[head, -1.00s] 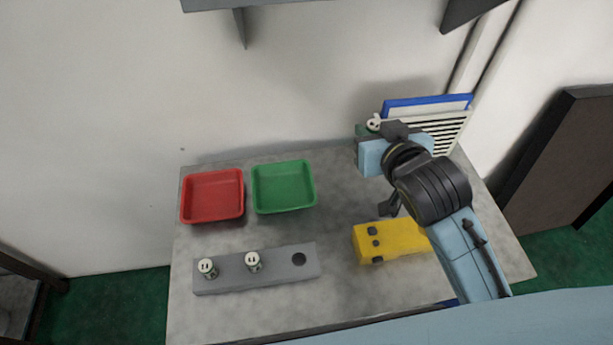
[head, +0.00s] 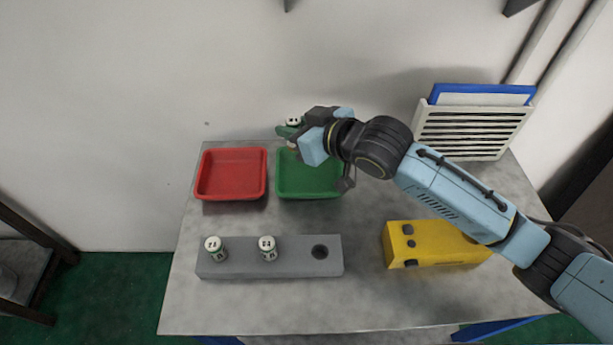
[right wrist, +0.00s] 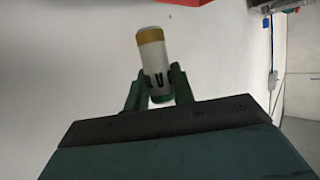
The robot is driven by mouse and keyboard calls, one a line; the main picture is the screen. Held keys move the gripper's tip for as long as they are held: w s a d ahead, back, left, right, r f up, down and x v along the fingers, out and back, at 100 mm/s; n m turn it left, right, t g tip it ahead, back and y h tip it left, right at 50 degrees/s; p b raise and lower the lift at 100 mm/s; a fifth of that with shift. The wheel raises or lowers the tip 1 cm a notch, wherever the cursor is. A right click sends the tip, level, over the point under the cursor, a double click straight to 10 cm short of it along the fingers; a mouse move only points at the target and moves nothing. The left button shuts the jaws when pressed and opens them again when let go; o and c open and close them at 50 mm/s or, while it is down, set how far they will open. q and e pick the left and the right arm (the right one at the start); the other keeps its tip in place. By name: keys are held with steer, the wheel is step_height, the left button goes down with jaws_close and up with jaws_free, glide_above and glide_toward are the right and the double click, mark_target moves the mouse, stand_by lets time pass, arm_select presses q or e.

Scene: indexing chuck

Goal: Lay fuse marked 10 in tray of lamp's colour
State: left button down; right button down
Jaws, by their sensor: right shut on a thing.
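My right gripper (head: 292,138) is shut on a white fuse (head: 293,122) above the back of the green tray (head: 312,190). In the right wrist view the fuse (right wrist: 153,60) has a yellow-brown band at one end and green at the other, and it sits between the two fingers; its marking is too partly hidden to read. The red tray (head: 232,175) is empty, left of the green one. Two more fuses, a left one (head: 214,248) and a middle one (head: 268,247), stand in the grey block (head: 300,262). No lit lamp is seen. My left gripper is not in view.
The grey block's right hole (head: 320,252) is empty. A yellow box with dark buttons (head: 430,245) lies at the right, below my arm. A slatted white rack (head: 470,130) with a blue-edged board stands at the back right. The table front is clear.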

step_height(320, 180, down, 3)
steer(key=shift+f+b, duration=0.2)
steer(key=shift+b, duration=0.15)
steer(key=shift+f, duration=0.75)
step_height(320, 180, down, 3)
steer(key=shift+b, duration=0.6)
steer(key=shift+f, duration=0.7)
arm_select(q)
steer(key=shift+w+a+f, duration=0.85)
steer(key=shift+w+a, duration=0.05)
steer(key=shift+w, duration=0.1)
arm_select(e)
steer(key=shift+f, duration=0.1)
steer(key=c, duration=1.2)
jaws_free()
